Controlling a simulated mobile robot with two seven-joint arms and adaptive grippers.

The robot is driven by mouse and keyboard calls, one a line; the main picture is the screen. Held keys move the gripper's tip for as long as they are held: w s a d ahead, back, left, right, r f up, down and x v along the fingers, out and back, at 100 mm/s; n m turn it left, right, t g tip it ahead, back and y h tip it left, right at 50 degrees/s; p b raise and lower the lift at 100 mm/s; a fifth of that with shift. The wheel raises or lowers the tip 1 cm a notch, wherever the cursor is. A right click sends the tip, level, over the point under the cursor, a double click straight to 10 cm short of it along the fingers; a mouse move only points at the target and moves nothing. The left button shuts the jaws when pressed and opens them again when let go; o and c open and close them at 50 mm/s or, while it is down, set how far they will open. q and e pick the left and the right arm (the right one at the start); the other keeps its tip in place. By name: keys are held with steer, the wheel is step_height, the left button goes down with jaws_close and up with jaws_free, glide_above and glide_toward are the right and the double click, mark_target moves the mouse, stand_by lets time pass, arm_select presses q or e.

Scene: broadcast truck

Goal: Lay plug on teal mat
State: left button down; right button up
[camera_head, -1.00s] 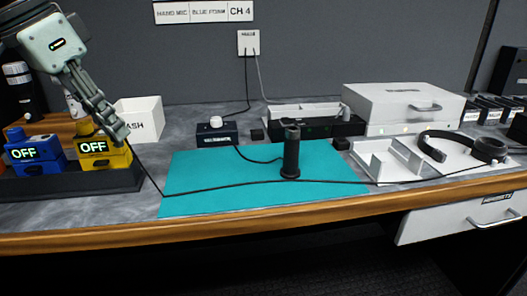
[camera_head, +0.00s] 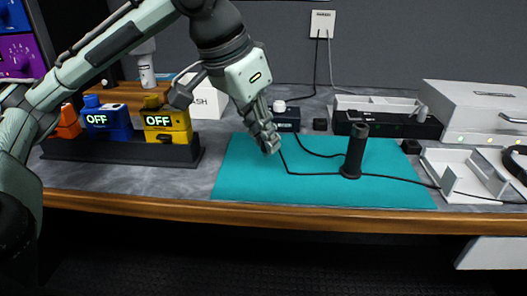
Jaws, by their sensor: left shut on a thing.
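The teal mat (camera_head: 245,180) lies flat on the desk in the middle of the head view. My left gripper (camera_head: 269,147) reaches down over the mat's left back part, with its fingers closed. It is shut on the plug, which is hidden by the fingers. A thin black cable (camera_head: 310,173) leads from the fingertips down to the mat and runs right toward the headphones (camera_head: 517,163). I cannot tell whether the fingertips touch the mat. My right gripper is not in view.
A black upright cylinder (camera_head: 355,150) stands on the mat, right of the gripper. Blue (camera_head: 110,120) and yellow (camera_head: 168,122) OFF units stand left in a black holder. A white tray (camera_head: 443,165) stands right. The mat's front left is bare.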

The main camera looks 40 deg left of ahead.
mark_target(263, 152)
arm_select(q)
step_height(263, 152, down, 4)
steer(key=shift+a+r+b, duration=0.1)
steer(key=shift+r+b, duration=0.05)
steer(key=shift+b, duration=0.35)
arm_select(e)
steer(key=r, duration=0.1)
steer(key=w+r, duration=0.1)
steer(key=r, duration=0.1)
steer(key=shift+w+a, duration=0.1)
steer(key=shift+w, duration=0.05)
arm_select(q)
steer(key=shift+f, duration=0.2)
steer(key=c, duration=1.5)
jaws_free()
steer(key=shift+o, duration=0.2)
steer(key=shift+r, duration=0.15)
steer(key=p+v, duration=0.2)
steer(key=v, duration=1)
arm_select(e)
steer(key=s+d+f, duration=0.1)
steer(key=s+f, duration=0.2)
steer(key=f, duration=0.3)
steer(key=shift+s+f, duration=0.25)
